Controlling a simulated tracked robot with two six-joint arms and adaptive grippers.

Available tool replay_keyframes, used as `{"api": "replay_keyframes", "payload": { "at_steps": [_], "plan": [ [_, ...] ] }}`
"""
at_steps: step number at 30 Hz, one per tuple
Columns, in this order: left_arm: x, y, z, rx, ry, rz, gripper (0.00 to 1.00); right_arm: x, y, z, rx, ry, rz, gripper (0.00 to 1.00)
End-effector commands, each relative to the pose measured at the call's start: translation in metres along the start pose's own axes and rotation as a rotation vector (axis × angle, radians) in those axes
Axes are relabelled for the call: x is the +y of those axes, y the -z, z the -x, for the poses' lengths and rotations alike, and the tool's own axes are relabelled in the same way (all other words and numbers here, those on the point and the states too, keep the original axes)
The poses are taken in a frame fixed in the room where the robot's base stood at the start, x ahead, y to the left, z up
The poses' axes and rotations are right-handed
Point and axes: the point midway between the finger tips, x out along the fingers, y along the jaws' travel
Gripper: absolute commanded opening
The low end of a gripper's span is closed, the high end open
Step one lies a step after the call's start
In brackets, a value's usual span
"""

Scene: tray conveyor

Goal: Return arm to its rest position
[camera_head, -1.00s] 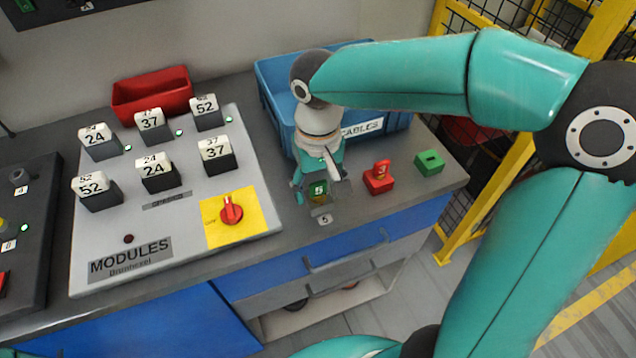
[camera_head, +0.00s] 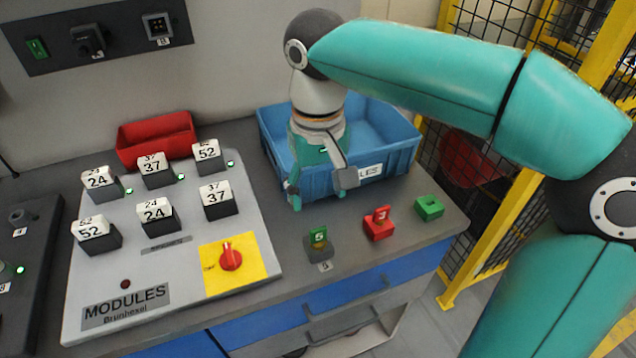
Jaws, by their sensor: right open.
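My right arm comes in from the right. Its gripper (camera_head: 320,192) points down in front of the blue bin (camera_head: 278,132), above the bench. The two fingers are spread apart with nothing between them. My left gripper is out of view.
The modules panel (camera_head: 190,270) with numbered cubes and a red knob (camera_head: 231,258) lies left. A red bin (camera_head: 150,142) is behind. A yellow-framed fence (camera_head: 500,200) is at right.

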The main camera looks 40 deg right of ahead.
Motion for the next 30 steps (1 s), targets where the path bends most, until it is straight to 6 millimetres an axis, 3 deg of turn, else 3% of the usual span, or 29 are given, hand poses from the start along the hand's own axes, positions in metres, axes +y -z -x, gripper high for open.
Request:
{"api": "replay_keyframes", "payload": {
  "at_steps": [4,20,30],
  "plan": [
    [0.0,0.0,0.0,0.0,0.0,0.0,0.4,0.0,0.0,0.009,-0.001,0.0,0.001,0.64],
    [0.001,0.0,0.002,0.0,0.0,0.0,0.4,0.0,0.0,0.012,-0.001,0.0,0.0,0.64],
    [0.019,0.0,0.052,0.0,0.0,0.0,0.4,0.0,0.0,0.066,-0.001,0.0,0.0,0.64]
  ]
}}
